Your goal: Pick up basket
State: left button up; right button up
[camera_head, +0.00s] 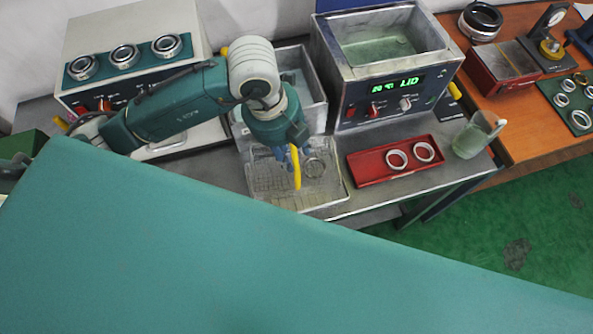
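The wire-mesh basket (268,178) sits on a shallow clear or metal tray on the grey bench, in the middle of the head view. A yellow bar, which looks like its handle (297,175), stands out at its middle. A metal ring (314,167) shows at the basket's right side. My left gripper (288,152) points down over the basket, right at the yellow handle. Its fingers are small and partly hidden by the wrist, so I cannot tell whether they grip the handle. My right gripper is not in view.
An open metal tank (312,92) stands behind the basket. An ultrasonic bath (362,88) with a green display is at the right. A red tray (372,168) with two rings and a glass beaker (476,138) stand farther right. A device with rings (130,75) is at the left.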

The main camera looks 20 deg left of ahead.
aim_at(294, 158)
pick_arm(q)
jog(key=f, duration=0.2)
jog(key=f+p, duration=0.1)
jog(key=shift+d+f, duration=0.25)
jog(key=shift+w+f, duration=0.15)
jog(key=shift+f, duration=0.15)
grip_shut()
jog(key=shift+d+r, duration=0.1)
